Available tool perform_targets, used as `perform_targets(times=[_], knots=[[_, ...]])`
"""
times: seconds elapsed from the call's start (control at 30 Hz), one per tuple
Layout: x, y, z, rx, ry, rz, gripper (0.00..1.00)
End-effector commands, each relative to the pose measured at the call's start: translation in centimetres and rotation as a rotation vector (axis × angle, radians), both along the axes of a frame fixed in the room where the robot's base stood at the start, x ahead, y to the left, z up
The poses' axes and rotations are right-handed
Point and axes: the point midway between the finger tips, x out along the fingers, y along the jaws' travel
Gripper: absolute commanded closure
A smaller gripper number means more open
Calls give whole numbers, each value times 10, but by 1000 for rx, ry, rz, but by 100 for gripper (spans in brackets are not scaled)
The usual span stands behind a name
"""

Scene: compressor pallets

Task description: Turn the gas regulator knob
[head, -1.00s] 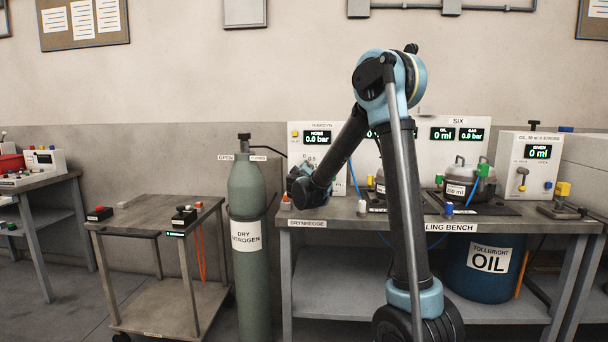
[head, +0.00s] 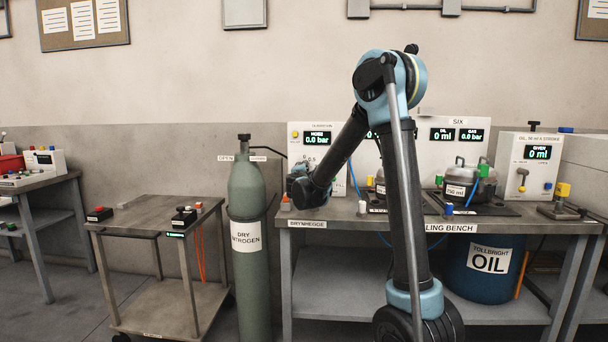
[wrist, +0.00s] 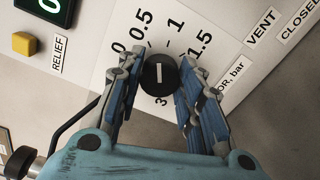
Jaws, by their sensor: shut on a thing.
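The gas regulator knob (wrist: 159,76) is round and black with a white pointer line. It sits on a white dial plate marked 0, 0.5, 1, 1.5 and 3, with "bar" printed beside it. My gripper (wrist: 158,82) is shut on the knob, with a blue-grey finger on each side. The pointer line runs nearly straight up and down in the wrist view, toward the gap between 0.5 and 1; its exact setting is hard to tell. In the head view my gripper is hidden behind my wrist, in front of the panel (head: 295,153) whose display reads 0.0 bar.
In the wrist view a yellow button (wrist: 24,43) marked RELIEF is at the left, and VENT and CLOSED labels are at the right. A green nitrogen cylinder (head: 246,190) stands left of the bench (head: 345,222). Lidded dark units (head: 461,180) stand on the bench.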

Motion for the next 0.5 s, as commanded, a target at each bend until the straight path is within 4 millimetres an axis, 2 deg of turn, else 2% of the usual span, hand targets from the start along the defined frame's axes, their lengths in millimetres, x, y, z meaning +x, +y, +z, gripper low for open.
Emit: perform_targets(times=[0.5], knots=[[-2, -3, -1, -388, 15, -5, 90]])
